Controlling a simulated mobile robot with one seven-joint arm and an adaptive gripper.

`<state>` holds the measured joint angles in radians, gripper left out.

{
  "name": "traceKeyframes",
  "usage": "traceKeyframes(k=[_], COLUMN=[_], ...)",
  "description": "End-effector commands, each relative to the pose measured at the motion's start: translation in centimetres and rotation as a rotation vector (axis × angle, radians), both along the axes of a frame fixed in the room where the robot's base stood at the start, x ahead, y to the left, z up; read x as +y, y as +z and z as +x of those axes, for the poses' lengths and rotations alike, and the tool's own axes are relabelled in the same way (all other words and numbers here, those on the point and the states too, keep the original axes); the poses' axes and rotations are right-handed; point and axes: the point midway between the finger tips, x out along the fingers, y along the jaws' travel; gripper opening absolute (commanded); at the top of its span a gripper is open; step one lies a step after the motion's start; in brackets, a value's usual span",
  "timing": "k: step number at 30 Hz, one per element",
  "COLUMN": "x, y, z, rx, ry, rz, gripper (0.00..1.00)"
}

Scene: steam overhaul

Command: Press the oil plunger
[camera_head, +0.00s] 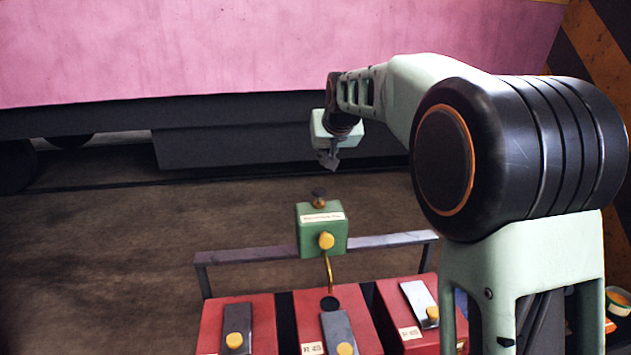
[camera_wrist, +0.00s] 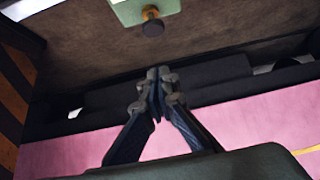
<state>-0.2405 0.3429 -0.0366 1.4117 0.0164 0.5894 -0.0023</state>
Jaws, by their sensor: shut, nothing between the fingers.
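The oil plunger (camera_head: 319,197) is a dark knob on a brass stem on top of a small green box (camera_head: 310,236). The box has a pale label and a yellow knob on its front. My gripper (camera_head: 329,163) is shut and empty, pointing down, and appears above the plunger with a gap between them. In the wrist view my gripper's fingertips (camera_wrist: 158,72) are together. The plunger (camera_wrist: 152,24) shows at the top there, below the green box (camera_wrist: 130,10) in the picture, apart from the fingers.
The green box sits on a grey rail (camera_head: 262,254). Red boxes (camera_head: 234,315) with metal plates and yellow knobs stand in front, with a curved brass pipe (camera_head: 329,272) between. A pink vehicle side (camera_head: 200,50) is behind. Brown floor lies open at left.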

Motion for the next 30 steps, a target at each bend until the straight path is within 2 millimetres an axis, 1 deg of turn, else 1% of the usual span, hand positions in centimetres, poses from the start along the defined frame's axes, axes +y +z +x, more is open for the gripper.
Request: traceKeyframes(k=[12,17,20,30], x=[-0.2,-0.1,0.1,0.9], y=[0.2,-0.3,-1.2,-5.5], z=[-0.2,0.3,1.2,5.4], rx=[0.012,0.014,0.014,0.015], ry=[-0.005,-0.005,-0.005,-0.005], rz=[-0.005,-0.005,-0.005,-0.007], gripper=[0.00,0.00,0.00,0.00])
